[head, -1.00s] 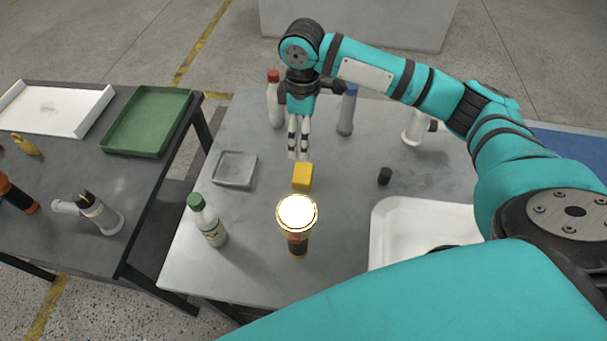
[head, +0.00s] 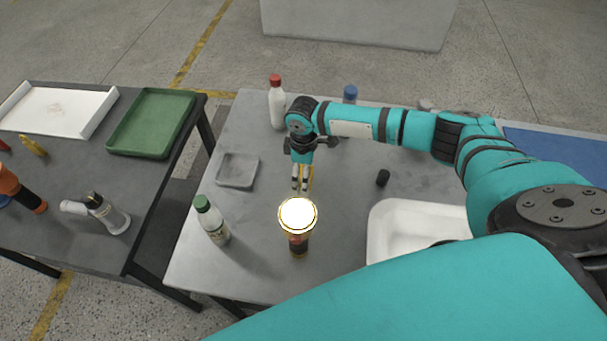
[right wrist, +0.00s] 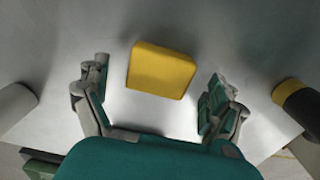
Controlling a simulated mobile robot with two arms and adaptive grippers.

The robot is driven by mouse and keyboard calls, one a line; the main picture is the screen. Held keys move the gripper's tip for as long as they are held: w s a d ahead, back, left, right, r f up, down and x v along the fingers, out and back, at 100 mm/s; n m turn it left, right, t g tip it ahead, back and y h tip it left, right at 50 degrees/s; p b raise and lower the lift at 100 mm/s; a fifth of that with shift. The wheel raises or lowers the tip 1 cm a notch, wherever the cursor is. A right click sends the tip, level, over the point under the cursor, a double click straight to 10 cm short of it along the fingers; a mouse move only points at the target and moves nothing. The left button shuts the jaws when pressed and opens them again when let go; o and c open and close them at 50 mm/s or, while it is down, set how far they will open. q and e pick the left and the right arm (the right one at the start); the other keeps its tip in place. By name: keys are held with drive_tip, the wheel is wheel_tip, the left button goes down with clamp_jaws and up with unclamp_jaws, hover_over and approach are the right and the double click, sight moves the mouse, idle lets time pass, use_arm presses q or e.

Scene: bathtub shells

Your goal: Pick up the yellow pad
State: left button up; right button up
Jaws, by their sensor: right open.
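The yellow pad (right wrist: 161,71) is a small rounded block lying on the grey table. It shows whole in the right wrist view, between and just beyond the two fingertips. In the head view only slivers of the yellow pad (head: 310,177) show, as my right gripper (head: 300,186) covers most of it. In the right wrist view the fingers of my right gripper (right wrist: 158,92) are spread wide with nothing between them. My left gripper is not in any view.
A lit flashlight (head: 297,244) stands close in front of the pad. A green-capped bottle (head: 211,222) and a grey tray (head: 237,171) are to the left. A black cap (head: 382,178) and a white bin (head: 400,222) are to the right. A red-capped bottle (head: 276,104) stands behind.

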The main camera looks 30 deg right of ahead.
drive_tip(key=shift+f, duration=0.75)
drive_tip(key=c, duration=1)
drive_tip(key=shift+c, duration=0.2)
drive_tip(key=shift+r, duration=0.1)
wheel_tip(320, 180, up, 10)
drive_tip(key=shift+f+b, duration=0.1)
drive_tip(key=shift+b, duration=0.65)
